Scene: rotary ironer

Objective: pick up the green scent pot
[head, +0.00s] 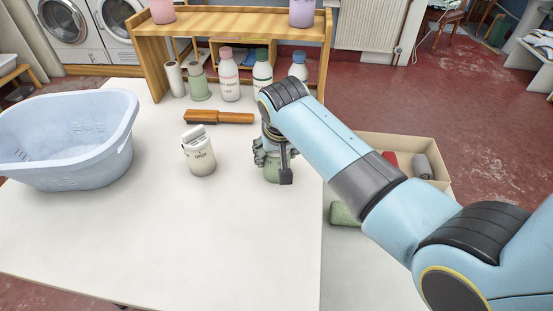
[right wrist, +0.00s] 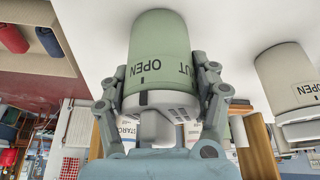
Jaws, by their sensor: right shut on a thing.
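The green scent pot (right wrist: 160,48) is between the two fingers of my right gripper (right wrist: 160,85), which is shut on it. The wrist view is upside down, and the pot shows the words OPEN and SHUT and a white and grey slotted top. In the head view, the pot (head: 271,174) is mostly hidden behind my right gripper (head: 275,160), over the right part of the white table (head: 150,235). I cannot tell whether its base touches the table. A similar cream pot (head: 200,158) stands to its left. My left gripper is not in view.
A blue laundry basket (head: 75,165) stands at the left. A brush (head: 218,117) lies behind the cream pot. Several bottles stand by the wooden shelf (head: 230,22). A box (head: 440,160) with rolled cloths is at the right. The table's front is clear.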

